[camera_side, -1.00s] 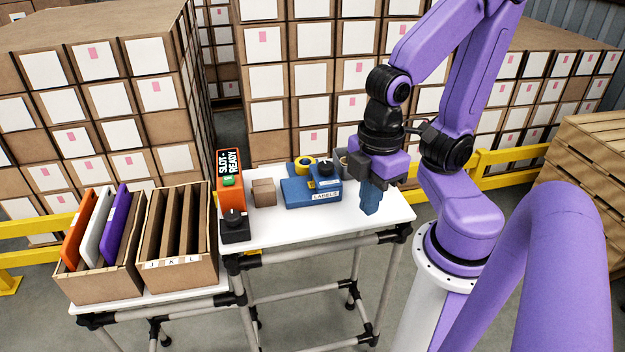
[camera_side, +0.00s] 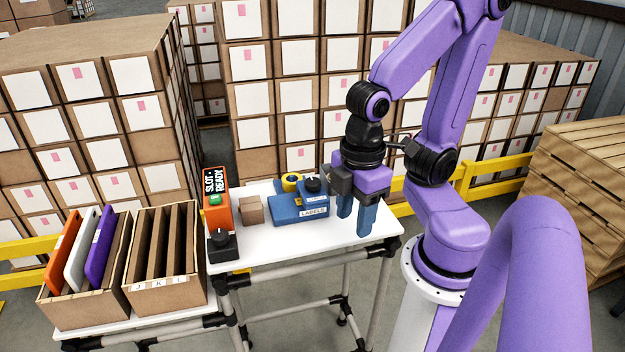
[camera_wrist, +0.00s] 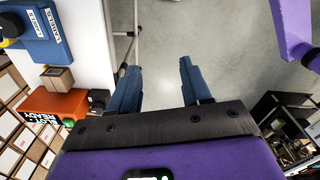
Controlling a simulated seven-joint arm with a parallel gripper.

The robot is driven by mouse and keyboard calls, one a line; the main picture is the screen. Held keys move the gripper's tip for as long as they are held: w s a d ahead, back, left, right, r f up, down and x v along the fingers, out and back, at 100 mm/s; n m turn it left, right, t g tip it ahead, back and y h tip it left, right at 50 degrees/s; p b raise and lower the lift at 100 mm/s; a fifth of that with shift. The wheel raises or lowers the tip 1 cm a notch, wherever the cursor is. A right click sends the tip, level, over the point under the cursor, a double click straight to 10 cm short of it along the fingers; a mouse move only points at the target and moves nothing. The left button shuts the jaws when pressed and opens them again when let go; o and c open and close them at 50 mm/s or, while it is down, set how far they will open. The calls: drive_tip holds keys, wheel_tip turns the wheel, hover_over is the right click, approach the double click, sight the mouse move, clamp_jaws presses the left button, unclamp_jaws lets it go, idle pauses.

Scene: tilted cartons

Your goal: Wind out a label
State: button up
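Part of the dispenser also shows at the upper left of the wrist view (camera_wrist: 45,38). I cannot make out a loose label end. My gripper (camera_side: 354,226) points down over the table's right part, to the right of the dispenser and apart from it. Its two blue fingers are spread with nothing between them. The wrist view shows the open gap (camera_wrist: 157,70) above grey floor.
Cartons with upright panels (camera_side: 165,262) are at left. The table front is clear.

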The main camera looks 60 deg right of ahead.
drive_tip(key=o, duration=0.3)
drive_tip(key=w+d+r+m, duration=0.1)
drive_tip(key=w+m, duration=0.5)
drive_tip(key=w, duration=0.1)
drive_tip(key=shift+d+r, duration=0.35)
wheel_tip(320, 180, up, 4)
drive_tip(key=m, duration=1.8)
hover_over(313, 181)
wheel_tip(313, 181, down, 17)
drive_tip(key=shift+r, duration=0.1)
drive_tip(key=c, duration=1.1)
